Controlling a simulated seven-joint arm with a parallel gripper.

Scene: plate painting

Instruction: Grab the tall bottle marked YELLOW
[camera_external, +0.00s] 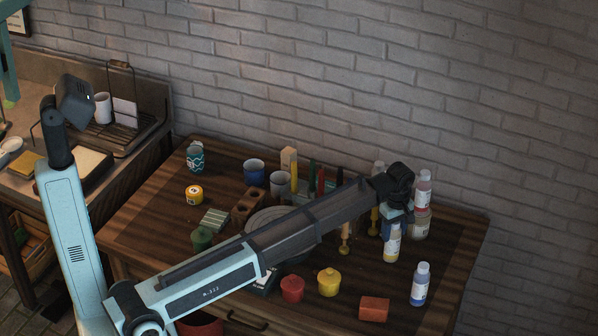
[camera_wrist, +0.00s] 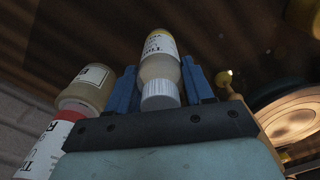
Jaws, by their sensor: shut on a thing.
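The tall bottle with yellow paint (camera_external: 391,246) has a white label and a white cap. In the external view it stands near the right part of the table, under the end of my arm. In the wrist view the bottle (camera_wrist: 160,62) is between the two blue fingers of my gripper (camera_wrist: 158,84), with its white cap toward the camera. My gripper (camera_external: 396,214) is shut on this bottle. Its label is only partly readable. I cannot tell whether its base touches the table.
A red-labelled bottle (camera_external: 423,190) and a beige jar (camera_external: 421,224) stand close on the right; the bottle (camera_wrist: 50,148) and jar (camera_wrist: 88,88) crowd the wrist view's left. A blue bottle (camera_external: 420,284), red block (camera_external: 374,309) and yellow pot (camera_external: 329,283) stand in front.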

